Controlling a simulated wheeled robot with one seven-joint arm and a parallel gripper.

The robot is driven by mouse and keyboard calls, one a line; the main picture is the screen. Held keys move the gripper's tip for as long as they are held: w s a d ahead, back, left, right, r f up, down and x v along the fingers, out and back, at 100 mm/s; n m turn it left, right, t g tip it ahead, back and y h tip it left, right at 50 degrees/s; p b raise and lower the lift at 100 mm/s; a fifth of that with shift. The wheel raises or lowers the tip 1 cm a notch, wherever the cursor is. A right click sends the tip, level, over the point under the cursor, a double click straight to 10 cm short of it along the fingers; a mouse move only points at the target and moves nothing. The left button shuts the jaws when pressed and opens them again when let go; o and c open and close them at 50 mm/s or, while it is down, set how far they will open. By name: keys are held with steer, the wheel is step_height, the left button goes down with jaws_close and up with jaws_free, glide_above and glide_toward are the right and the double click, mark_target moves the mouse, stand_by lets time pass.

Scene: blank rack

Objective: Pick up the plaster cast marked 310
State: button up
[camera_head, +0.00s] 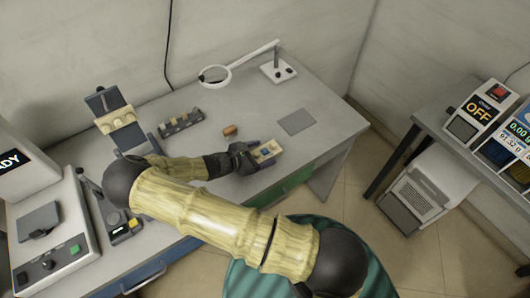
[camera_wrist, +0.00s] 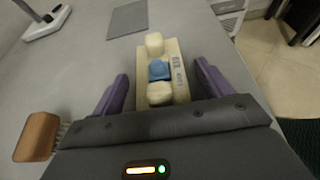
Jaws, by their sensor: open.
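A cream plaster cast (camera_wrist: 182,68) lies on the grey table, with two cream blocks and a blue piece standing on it. In the head view the cast (camera_head: 268,149) is partly hidden by my gripper (camera_head: 252,155) near the table's front right edge.
A wooden-handled brush (camera_wrist: 37,137) lies left of my gripper. A grey mat (camera_head: 297,122) and a ring magnifier lamp (camera_head: 215,76) are farther back. A dark rack with several pieces (camera_head: 181,122) stands left. Bare table surrounds the cast.

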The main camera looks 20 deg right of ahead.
steer(key=c, duration=1.2)
steer(key=shift+o, duration=0.2)
steer(key=shift+r, duration=0.1)
step_height(320, 180, up, 28)
steer(key=shift+b, duration=0.45)
